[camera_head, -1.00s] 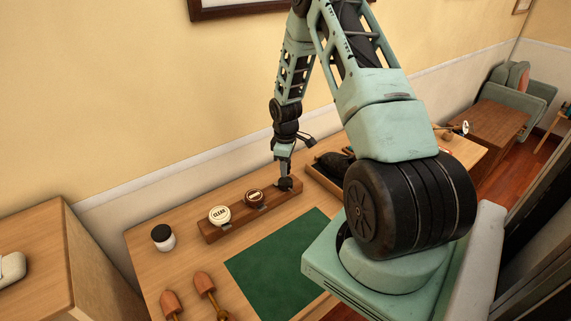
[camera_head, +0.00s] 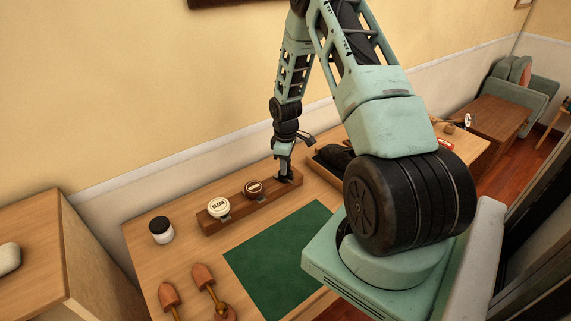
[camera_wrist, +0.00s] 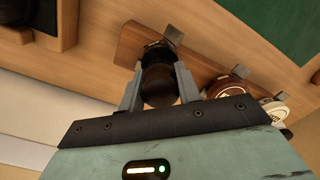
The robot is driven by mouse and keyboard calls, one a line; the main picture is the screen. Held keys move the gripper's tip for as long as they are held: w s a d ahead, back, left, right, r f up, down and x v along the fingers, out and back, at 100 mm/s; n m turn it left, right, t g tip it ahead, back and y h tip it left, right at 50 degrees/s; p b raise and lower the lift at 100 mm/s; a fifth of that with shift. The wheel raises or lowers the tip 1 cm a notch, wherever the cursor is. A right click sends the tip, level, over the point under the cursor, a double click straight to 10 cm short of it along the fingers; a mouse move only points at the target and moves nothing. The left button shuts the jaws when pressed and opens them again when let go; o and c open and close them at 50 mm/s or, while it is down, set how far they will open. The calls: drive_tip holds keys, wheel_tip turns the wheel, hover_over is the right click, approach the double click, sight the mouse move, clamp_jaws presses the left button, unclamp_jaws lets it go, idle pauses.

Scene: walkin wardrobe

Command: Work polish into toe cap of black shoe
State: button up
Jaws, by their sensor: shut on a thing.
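My gripper (camera_head: 285,172) is at the right end of a wooden tin rack (camera_head: 240,211) on the table. In the wrist view its two fingers (camera_wrist: 158,90) are shut on a dark round tin (camera_wrist: 160,70), which is still at the rack beside a metal clip. Its label is not visible. A black shoe (camera_head: 335,156) lies in a wooden tray (camera_head: 318,170) right of the rack, partly hidden by my arm. Its toe cap cannot be made out. A white CLEAR tin (camera_head: 218,206) and a brown tin (camera_head: 254,187) sit on the rack.
A green mat (camera_head: 275,255) lies in front of the rack. A dark-lidded jar (camera_head: 161,230) stands at the left. The wall is close behind the table.

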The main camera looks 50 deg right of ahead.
drive_tip(key=shift+f+b, duration=0.3)
drive_tip(key=shift+f, duration=0.25)
idle(1.4)
drive_tip(key=shift+r, duration=0.1)
drive_tip(key=shift+r+p, duration=2.6)
drive_tip(key=shift+r, duration=0.9)
